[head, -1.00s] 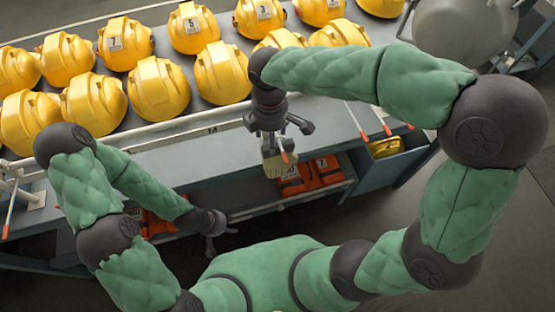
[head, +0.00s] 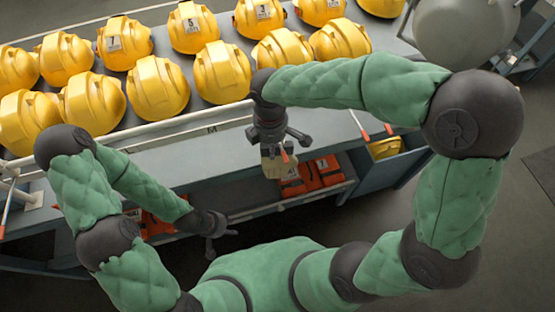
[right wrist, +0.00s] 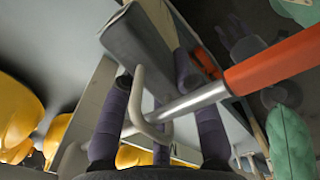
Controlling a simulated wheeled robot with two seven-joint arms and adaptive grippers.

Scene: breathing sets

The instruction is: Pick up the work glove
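A tan, cream piece that looks like the work glove (head: 271,167) hangs at the front of the bench, just below my right gripper in the head view. My right gripper (head: 278,141) is over it with its fingers spread, and hides its upper part. In the right wrist view the dark fingers of my right gripper (right wrist: 160,125) are apart, with a pale hook and a metal shaft crossing in front of them. I cannot make out the glove for certain there. My left gripper (head: 222,243) is low at the left, fingers apart and empty.
Yellow helmets (head: 158,88) fill the bench top behind. Orange-handled rods (head: 388,130) stick out along the bench front; one orange handle (right wrist: 285,62) is close to my right gripper. Orange folded items (head: 325,171) lie on the lower shelf. Open floor lies at right.

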